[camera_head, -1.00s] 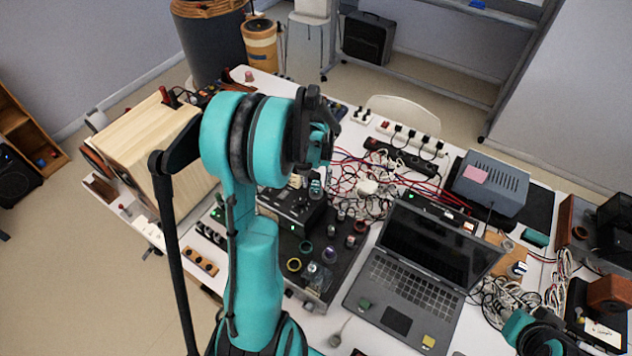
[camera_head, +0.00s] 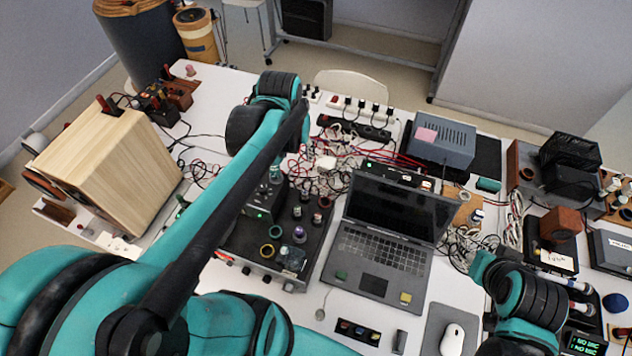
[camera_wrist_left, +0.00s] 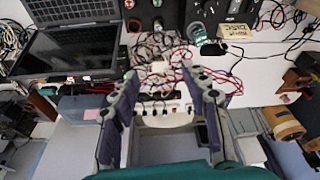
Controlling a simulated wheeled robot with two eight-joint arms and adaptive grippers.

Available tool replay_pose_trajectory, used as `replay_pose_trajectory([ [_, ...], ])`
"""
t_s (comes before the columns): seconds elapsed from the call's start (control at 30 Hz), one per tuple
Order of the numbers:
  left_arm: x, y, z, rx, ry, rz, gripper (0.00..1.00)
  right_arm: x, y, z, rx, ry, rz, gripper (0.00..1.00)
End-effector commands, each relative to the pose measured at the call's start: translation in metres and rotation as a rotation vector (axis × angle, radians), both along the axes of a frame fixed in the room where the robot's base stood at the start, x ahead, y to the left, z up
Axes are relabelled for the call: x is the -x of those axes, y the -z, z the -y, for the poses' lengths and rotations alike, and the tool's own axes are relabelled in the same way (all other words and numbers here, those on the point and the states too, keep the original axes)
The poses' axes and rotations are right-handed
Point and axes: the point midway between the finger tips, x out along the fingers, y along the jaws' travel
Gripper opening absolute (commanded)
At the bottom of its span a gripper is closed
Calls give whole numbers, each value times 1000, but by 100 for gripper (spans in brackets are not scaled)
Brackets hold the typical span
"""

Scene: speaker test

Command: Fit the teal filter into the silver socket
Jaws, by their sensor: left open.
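A small teal cylinder, which looks like the teal filter (camera_head: 275,174), stands at the back of a dark equipment box left of the laptop. It also shows near the top of the left wrist view (camera_wrist_left: 196,33). A small silvery round part near that box's front corner may be the silver socket (camera_head: 293,258); I cannot tell surely. My left gripper (camera_wrist_left: 160,74) is open with nothing between its fingers, above the cables and power strip. In the head view its fingers are hidden behind my left arm. My right arm shows at lower right, its fingers out of sight.
The laptop (camera_head: 378,250) lies open right of the dark box (camera_head: 250,247). Tangled red and white cables (camera_head: 330,160) lie behind, with a power strip (camera_head: 350,128). A wooden speaker cabinet (camera_head: 112,175) stands at left. Bare tabletop (camera_head: 215,110) shows at the back left.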

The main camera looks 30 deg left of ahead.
Motion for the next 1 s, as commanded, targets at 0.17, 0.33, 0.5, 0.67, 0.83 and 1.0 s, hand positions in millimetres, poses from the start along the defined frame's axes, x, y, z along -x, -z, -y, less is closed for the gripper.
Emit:
replay_pose_trajectory([
  [0.17, 37, -9, 58, -38, 141, 164, 46, 0, 0, 0, 0, 0, 0, 40],
  [0.33, 62, -6, 91, -54, 238, 288, 46, 0, 0, 0, 0, 0, 0, 40],
  [0.5, 72, -2, 104, -60, 281, 347, 46, 0, 0, 0, 0, 0, 0, 40],
  [0.67, 73, -2, 106, -61, 287, 358, 46, 0, 0, 0, 0, 0, 0, 40],
  [0.83, 73, -2, 106, -60, 286, 356, 46, 0, 0, 0, 0, 0, 0, 40],
  [1.0, 73, -2, 106, -61, 284, 356, 46, 0, 0, 0, 0, 0, 0, 40],
])
